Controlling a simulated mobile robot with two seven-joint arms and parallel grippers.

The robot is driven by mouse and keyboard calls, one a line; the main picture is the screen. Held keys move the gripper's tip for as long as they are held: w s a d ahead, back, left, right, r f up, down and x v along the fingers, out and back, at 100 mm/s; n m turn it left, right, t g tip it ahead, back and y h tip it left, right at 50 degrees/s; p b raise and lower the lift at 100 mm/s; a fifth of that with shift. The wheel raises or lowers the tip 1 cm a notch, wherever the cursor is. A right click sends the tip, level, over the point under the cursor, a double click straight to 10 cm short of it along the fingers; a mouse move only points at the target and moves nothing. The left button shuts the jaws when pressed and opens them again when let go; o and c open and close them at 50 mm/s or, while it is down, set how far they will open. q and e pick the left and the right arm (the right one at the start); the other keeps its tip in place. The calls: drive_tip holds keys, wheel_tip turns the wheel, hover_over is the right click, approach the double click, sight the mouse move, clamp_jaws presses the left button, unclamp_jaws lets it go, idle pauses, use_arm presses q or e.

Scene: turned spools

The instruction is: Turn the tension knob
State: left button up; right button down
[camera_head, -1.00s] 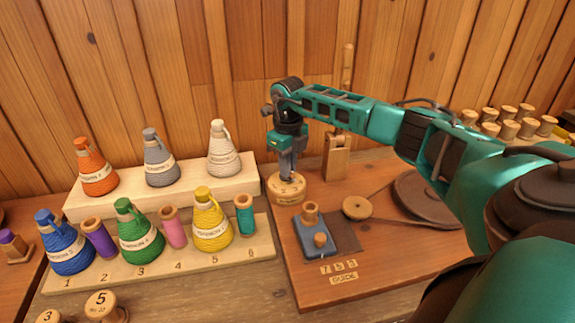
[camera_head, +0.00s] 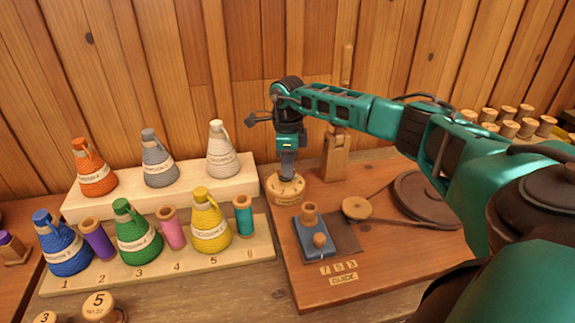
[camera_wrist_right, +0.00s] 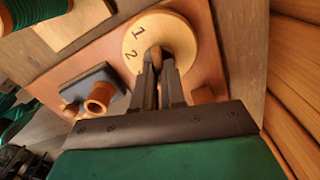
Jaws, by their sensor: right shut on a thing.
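The tension knob (camera_head: 287,190) is a round pale wooden dial on the left back part of the brown wooden board. In the right wrist view the dial (camera_wrist_right: 150,27) shows the numbers 1 and 2 on its face. My right gripper (camera_head: 287,174) points straight down over it. In the right wrist view the right gripper (camera_wrist_right: 157,62) is shut on the raised grip at the dial's middle, and its fingers hide part of the face. My left gripper is not in view.
A blue block with wooden pegs (camera_head: 312,238) stands in front of the knob. A wooden pulley (camera_head: 356,207) and dark wheel (camera_head: 425,198) are to the right. Cone spools, including a yellow one (camera_head: 210,222), stand on the stepped rack (camera_head: 255,252) at left.

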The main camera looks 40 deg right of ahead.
idle(0.5)
drive_tip(key=c, duration=1.2)
unclamp_jaws()
drive_tip(key=shift+r, duration=0.15)
wheel_tip(320, 180, up, 13)
drive_tip(key=shift+f, duration=0.2)
